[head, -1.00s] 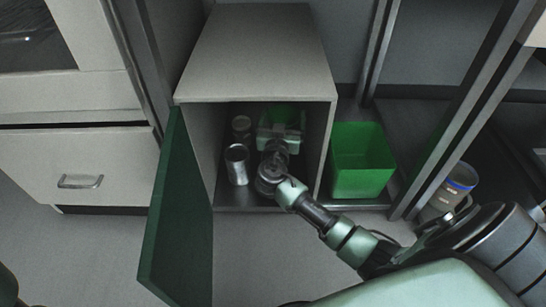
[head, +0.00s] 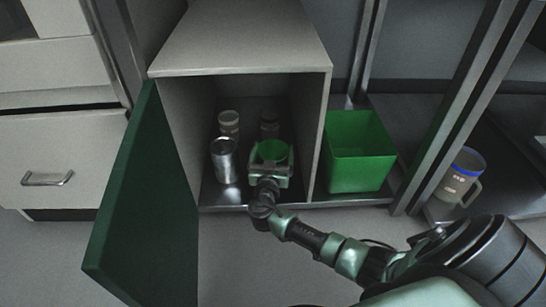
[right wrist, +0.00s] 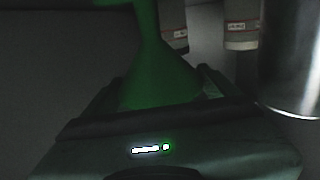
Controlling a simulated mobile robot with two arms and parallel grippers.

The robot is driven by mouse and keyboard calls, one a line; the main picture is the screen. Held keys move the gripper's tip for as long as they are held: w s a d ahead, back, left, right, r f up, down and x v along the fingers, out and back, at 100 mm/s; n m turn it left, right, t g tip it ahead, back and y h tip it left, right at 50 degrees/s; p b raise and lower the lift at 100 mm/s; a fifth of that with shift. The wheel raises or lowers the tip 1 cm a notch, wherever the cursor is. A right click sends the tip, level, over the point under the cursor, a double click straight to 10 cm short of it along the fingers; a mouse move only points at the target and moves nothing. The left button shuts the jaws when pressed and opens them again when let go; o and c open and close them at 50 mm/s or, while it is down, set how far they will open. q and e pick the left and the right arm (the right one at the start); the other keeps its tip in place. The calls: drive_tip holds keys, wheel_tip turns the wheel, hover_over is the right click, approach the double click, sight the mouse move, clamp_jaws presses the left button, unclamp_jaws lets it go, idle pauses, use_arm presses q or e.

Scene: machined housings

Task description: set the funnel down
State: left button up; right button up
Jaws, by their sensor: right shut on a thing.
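The green funnel (head: 272,150) is inside the open cabinet, towards its right side, in the head view. My right gripper (head: 269,165) is shut on it, with the arm reaching in from the front. In the right wrist view the funnel (right wrist: 158,72) stands out between the fingers of the gripper (right wrist: 165,100), narrow in its middle and wider towards the hand. I cannot tell whether the funnel touches the cabinet floor. My left gripper is not in view.
A metal can (head: 224,162) stands left of the funnel. The green door (head: 140,200) hangs open at left. A green bin (head: 358,165) stands right of the cabinet (head: 240,40); a mug (head: 458,178) is farther right.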

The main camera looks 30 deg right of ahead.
drive_tip(key=shift+f, duration=0.1)
drive_tip(key=shift+f, duration=0.2)
drive_tip(key=o, duration=1.1)
